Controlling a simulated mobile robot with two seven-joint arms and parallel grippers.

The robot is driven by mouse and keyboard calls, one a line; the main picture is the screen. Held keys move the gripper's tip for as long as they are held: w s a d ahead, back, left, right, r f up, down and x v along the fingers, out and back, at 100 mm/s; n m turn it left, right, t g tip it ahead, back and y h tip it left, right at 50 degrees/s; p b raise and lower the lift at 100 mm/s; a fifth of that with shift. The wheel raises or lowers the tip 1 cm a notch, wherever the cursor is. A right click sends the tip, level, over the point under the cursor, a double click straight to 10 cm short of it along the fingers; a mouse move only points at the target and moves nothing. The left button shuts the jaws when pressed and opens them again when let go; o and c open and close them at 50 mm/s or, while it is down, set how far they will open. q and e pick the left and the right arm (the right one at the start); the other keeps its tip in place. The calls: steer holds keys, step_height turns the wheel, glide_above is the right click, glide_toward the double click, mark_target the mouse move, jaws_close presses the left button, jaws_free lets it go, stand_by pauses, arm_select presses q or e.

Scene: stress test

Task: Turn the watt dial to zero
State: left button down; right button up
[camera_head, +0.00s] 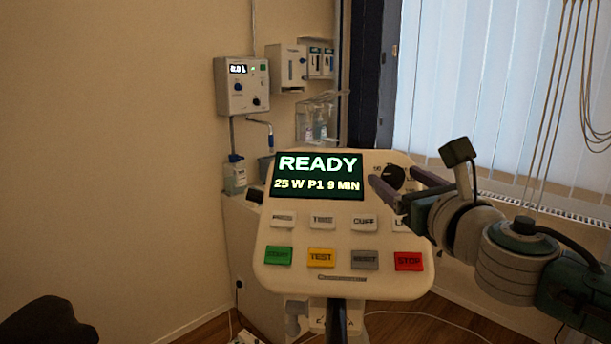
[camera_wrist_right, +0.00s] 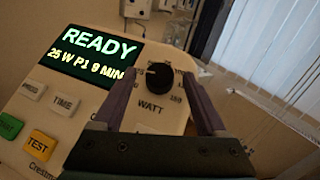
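The watt dial (camera_wrist_right: 160,77) is a round black knob with WATT printed below it and scale numbers around it. In the head view the dial (camera_head: 391,176) is at the panel's upper right, beside the screen (camera_head: 318,176), which reads READY, 25 W P1 9 MIN. My right gripper (camera_head: 394,178) is open, its two purple-grey fingers pointing at the panel on either side of the dial. In the wrist view the right gripper (camera_wrist_right: 161,78) has the dial between its fingertips, with gaps visible; I cannot tell the depth. My left gripper is not in view.
The cream console (camera_head: 345,278) has PRESS, TIME and CUFF buttons, then green, yellow TEST, grey and red STOP (camera_head: 408,261) buttons below the dial. A wall unit (camera_head: 241,85) hangs behind at left. Cords (camera_head: 568,70) hang by the blinds at right.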

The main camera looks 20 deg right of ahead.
jaws_close()
steer(key=shift+d+r+n+y, duration=0.1)
steer(key=shift+d+n+y, duration=0.05)
steer(key=shift+n+y, duration=0.45)
steer(key=shift+d+r+n+y, duration=0.1)
steer(key=shift+n+y, duration=0.4)
steer(key=shift+n, duration=0.2)
steer(key=shift+n+g+y, duration=0.4)
steer(key=shift+n+y, duration=1.1)
steer(key=shift+n, duration=0.2)
steer(key=shift+o, duration=0.4)
jaws_free()
steer(key=shift+d, duration=0.1)
steer(key=shift+f, duration=0.1)
steer(key=s+d+r+b, duration=0.1)
steer(key=s+b, duration=0.1)
steer(key=s, duration=0.7)
steer(key=shift+s, duration=0.4)
